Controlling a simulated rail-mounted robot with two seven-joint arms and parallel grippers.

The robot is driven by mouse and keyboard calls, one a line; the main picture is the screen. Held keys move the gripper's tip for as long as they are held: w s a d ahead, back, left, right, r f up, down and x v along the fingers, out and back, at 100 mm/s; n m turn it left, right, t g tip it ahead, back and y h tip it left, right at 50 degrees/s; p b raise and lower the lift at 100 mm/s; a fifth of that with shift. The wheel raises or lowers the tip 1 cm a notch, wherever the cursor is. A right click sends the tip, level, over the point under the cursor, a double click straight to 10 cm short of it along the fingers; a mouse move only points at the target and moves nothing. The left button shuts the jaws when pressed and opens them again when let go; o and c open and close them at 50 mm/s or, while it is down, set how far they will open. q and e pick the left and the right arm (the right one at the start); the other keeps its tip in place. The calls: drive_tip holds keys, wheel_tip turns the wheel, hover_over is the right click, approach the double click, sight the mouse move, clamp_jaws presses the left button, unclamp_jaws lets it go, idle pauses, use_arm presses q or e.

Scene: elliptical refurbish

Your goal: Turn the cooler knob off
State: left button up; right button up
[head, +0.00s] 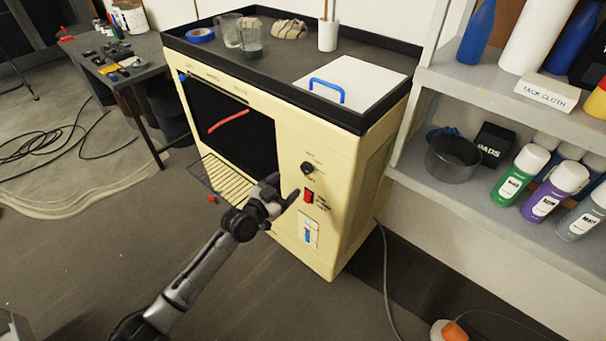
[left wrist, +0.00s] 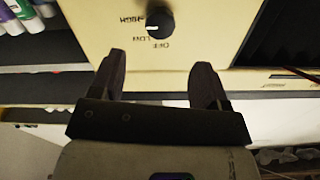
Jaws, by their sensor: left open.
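The cooler (head: 345,195) is a cream cabinet with a dark opening in its front. Its black round knob (head: 307,168) is on the right part of the front panel, above a red switch (head: 308,196). In the left wrist view the knob (left wrist: 160,21) shows upside down, with HIGH, OFF and LOW lettering around it and a small white mark on its face. My left gripper (head: 283,188) is open and empty in front of the panel, a little below and left of the knob. In the wrist view its fingertips (left wrist: 160,60) are apart from the knob. My right gripper is out of view.
A wire rack (head: 222,182) sticks out from the cooler's front, left of my gripper. The cooler's top holds a jar, blue tape and a white board (head: 350,82). A shelf (head: 480,95) with spray cans stands at the right. A cable lies on the floor.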

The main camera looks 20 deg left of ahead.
sight(305, 169)
use_arm(q)
drive_tip(key=b+x, duration=0.2)
drive_tip(key=x, duration=0.4)
drive_tip(key=shift+w+d+f, duration=0.1)
drive_tip(key=shift+w, duration=0.2)
drive_tip(key=shift+w+d+b, duration=0.25)
drive_tip(key=shift+w+b, duration=0.2)
drive_tip(key=shift+w, duration=0.25)
drive_tip(key=shift+c, duration=0.2)
drive_tip(key=c, duration=0.9)
